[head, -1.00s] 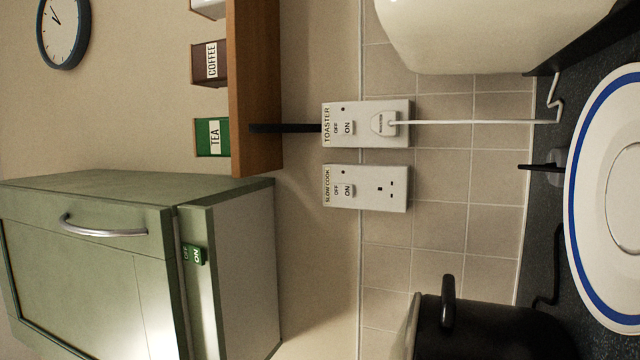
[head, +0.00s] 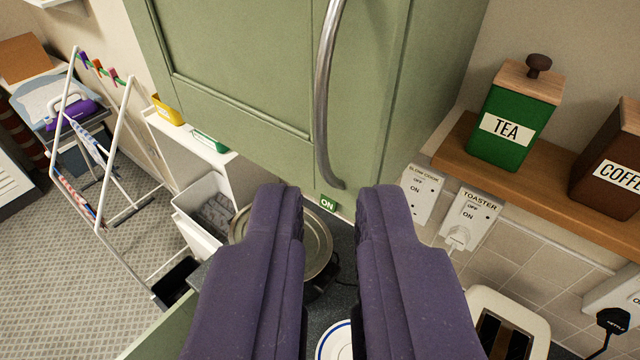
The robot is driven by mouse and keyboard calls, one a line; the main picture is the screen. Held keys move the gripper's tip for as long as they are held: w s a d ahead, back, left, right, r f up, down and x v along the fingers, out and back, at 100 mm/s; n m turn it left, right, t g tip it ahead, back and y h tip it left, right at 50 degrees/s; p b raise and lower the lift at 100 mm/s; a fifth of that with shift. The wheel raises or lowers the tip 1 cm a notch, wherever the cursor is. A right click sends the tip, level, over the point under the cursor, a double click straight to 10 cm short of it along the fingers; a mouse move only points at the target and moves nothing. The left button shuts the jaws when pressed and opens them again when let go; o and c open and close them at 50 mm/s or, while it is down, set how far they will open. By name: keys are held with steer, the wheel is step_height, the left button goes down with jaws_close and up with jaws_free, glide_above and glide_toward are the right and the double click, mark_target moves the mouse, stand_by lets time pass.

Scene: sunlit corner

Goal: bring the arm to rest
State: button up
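My gripper (head: 328,195) shows in the lower middle of the head view, its two purple fingers reaching up the picture. The fingers stand well apart and nothing is between them, so it is open and empty. Past the fingertips is a green wall cupboard (head: 240,60) with a curved metal handle (head: 324,100). I cannot tell whether the fingertips touch anything; they look apart from the cupboard. Below the gap lie a round pot lid (head: 318,245), partly hidden by the left finger, and a white plate with a blue rim (head: 336,342).
A wooden shelf (head: 450,158) at right carries a green tea tin (head: 512,115) and a brown coffee tin (head: 610,165). Toaster (head: 512,310), toaster socket (head: 468,215) and slow-cooker socket (head: 421,193) are below. A drying rack (head: 98,190) and iron (head: 72,112) stand left. Patterned floor (head: 60,270) is open lower left.

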steer(key=shift+w, duration=0.1)
step_height(320, 180, down, 8)
steer(key=b, duration=0.8)
